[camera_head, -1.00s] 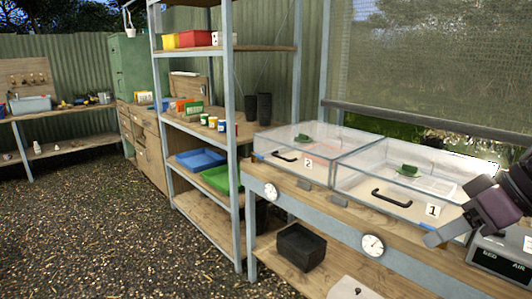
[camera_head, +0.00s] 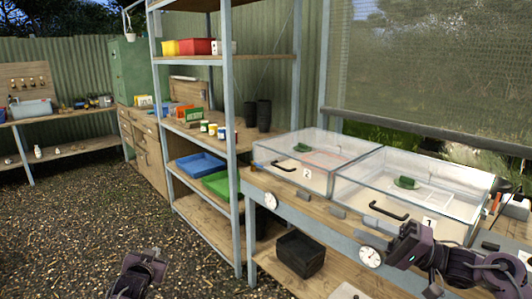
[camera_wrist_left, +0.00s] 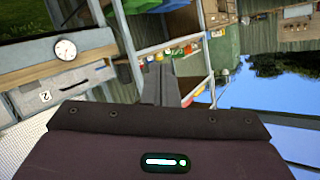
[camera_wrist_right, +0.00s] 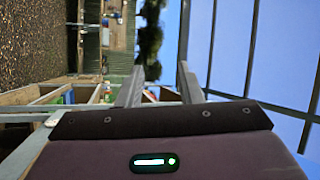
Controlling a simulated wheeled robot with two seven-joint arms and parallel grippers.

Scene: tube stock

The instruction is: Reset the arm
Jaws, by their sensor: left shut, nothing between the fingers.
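My left gripper (camera_head: 140,268) is at the bottom left of the head view, over the gravel, apart from the bench and shelves. In the left wrist view its two fingers (camera_wrist_left: 159,78) lie together, shut and empty. My right gripper (camera_head: 405,248) is in front of the bench's front edge, below the right clear box. In the right wrist view its fingers (camera_wrist_right: 160,84) stand apart with nothing between them. In the head view the fingertips of both are hard to make out.
Two clear boxes, number 2 (camera_head: 281,168) and number 1 (camera_head: 350,194), stand on the bench with dial gauges along its front. A black bin (camera_head: 301,252) sits on the lower shelf. A shelving unit (camera_head: 231,130) stands left of the bench. The gravel floor (camera_head: 75,220) is open.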

